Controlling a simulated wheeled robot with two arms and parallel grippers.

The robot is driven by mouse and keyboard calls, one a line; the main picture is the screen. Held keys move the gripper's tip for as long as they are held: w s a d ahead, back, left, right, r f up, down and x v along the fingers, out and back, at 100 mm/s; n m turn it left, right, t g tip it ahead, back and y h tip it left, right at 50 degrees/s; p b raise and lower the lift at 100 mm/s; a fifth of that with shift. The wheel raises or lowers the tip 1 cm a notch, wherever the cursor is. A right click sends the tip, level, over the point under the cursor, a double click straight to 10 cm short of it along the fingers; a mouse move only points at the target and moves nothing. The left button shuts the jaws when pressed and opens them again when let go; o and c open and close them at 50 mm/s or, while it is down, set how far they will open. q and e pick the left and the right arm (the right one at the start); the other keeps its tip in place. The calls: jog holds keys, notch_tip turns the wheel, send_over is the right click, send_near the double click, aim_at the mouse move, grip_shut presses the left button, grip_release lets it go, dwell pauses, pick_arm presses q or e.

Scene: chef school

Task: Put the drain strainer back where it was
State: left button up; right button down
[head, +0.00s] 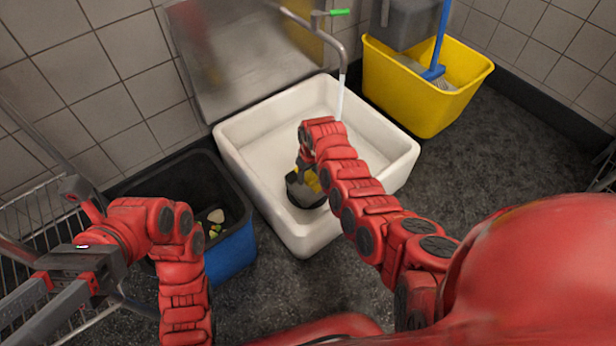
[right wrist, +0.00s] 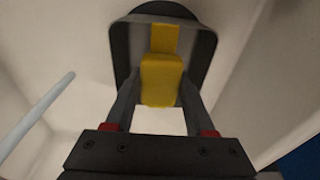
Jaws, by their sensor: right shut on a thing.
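The drain strainer (head: 305,196) is a dark grey cup with a yellow part in its middle. It is over the near part of the white sink (head: 262,143) in the head view, and large in the right wrist view (right wrist: 161,78). My right gripper (head: 302,176) is shut on it, with the dark fingers on both sides of the yellow part in the right wrist view. Whether the strainer touches the basin floor is unclear. The drain hole is not visible. My left gripper (head: 18,312) is open and empty at the far left.
Water runs from the tap (head: 341,60) into the sink. A black and blue bin (head: 232,252) with food scraps stands left of the sink. A yellow mop bucket (head: 405,100) stands behind right. A wire rack (head: 35,215) is beside my left arm. Dark floor at right is clear.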

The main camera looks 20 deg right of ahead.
dwell(0.3)
jog(key=shift+f, duration=0.15)
jog(key=shift+c, duration=1.2)
grip_release()
